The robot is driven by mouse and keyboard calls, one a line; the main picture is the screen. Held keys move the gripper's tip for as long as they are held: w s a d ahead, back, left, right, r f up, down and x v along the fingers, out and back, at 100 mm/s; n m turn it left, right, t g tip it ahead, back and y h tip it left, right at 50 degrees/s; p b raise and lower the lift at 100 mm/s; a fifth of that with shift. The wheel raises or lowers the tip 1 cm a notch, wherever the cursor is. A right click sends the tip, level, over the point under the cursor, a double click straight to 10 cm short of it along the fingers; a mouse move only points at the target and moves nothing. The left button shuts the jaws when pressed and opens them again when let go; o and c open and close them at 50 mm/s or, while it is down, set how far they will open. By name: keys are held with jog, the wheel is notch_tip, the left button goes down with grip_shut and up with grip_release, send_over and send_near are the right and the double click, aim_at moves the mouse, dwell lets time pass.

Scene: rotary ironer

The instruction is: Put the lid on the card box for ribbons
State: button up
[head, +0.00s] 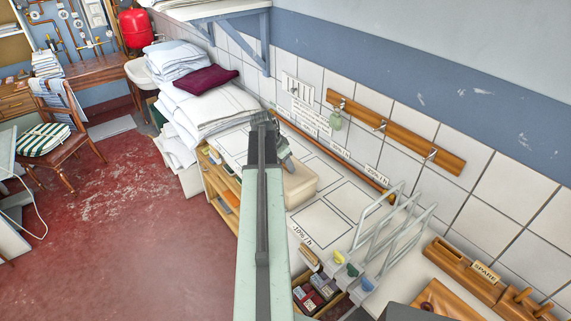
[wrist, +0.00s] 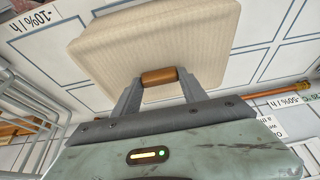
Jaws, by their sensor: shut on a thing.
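My gripper (wrist: 158,92) is shut on a short brown wooden handle (wrist: 158,76) in the wrist view. Behind the handle is a cream, ribbed, rounded-cornered piece (wrist: 150,40), which looks like the lid. In the head view my gripper (head: 284,153) is at the far end of my arm, just above a cream box-like shape (head: 300,186) on the white worktop. My arm hides its left part. I cannot tell the box from the lid there, nor whether the lid touches the box.
The white worktop (head: 318,228) has outlined rectangles. Pale wire racks (head: 395,225) stand to the right of the cream shape. Folded linen (head: 212,108) is stacked behind at the left. A wooden hook rail (head: 395,130) is on the tiled wall. An open drawer (head: 318,292) holds small items.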

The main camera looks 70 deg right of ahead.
jog(key=shift+f+b, duration=0.4)
dwell(0.3)
jog(key=o, duration=1.9)
jog(key=shift+o, duration=0.2)
jog(key=shift+r, duration=0.15)
notch_tip(320, 180, up, 7)
jog(key=p, duration=0.7)
grip_shut()
